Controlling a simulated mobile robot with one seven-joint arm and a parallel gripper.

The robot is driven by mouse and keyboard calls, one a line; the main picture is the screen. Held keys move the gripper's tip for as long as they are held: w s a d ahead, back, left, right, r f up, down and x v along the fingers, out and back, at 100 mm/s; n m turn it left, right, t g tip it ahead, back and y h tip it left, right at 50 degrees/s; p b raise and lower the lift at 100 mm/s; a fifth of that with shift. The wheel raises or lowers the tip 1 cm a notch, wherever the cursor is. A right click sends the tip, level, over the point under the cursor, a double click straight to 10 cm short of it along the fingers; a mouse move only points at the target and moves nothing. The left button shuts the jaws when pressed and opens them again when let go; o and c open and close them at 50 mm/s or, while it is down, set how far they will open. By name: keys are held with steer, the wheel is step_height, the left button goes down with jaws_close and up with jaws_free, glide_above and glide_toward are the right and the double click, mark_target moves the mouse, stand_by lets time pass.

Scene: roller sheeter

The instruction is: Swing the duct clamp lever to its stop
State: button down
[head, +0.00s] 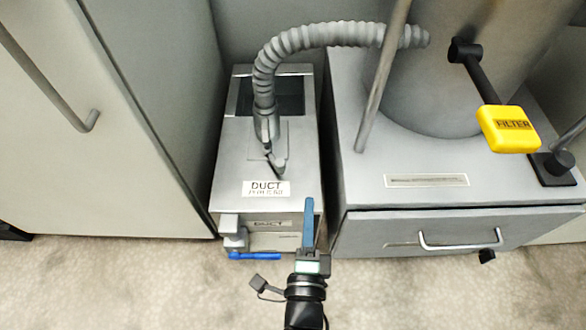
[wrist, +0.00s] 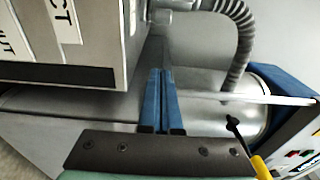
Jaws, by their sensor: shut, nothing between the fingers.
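The duct box (head: 230,190) is a grey metal box with a DUCT label, low between two cabinets. On its front left is a grey clamp fitting (head: 233,236). A blue lever (head: 255,256) extends from it to the right, lying about level along the box's lower front. My gripper (head: 309,203) has blue fingers, shut and empty, by the box's front right corner, to the right of the lever and apart from it in the picture. In the wrist view, my fingers (wrist: 161,74) are together beside the box (wrist: 95,45); the lever is not visible there.
A ribbed grey hose (head: 305,38) runs from the box top to a large metal cylinder (head: 450,60). A tall cabinet (head: 120,130) is on the left. The floor (head: 150,285) in front is clear.

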mark_target(276, 160)
steer(key=w+b, duration=0.1)
steer(key=w, duration=0.2)
steer(key=w+b, duration=0.1)
steer(key=w, duration=0.2)
steer(key=w+b, duration=0.2)
steer(key=w, duration=0.2)
steer(key=shift+d+f, duration=0.1)
steer(key=shift+d, duration=0.3)
steer(key=shift+s+a+r+p, duration=0.1)
steer(key=shift+a+r+p, duration=0.15)
steer(key=shift+p, duration=0.35)
steer(key=shift+s+a+p, duration=0.15)
steer(key=shift+a+p, duration=0.15)
steer(key=shift+a, duration=0.15)
steer(key=shift+s+a+f+p, duration=0.15)
steer(key=shift+a+p, duration=0.15)
steer(key=shift+a, duration=0.35)
steer(key=shift+s+a+f+p, duration=0.15)
steer(key=shift+a+p, duration=0.15)
steer(key=shift+a, duration=0.3)
steer(key=shift+r, duration=0.1)
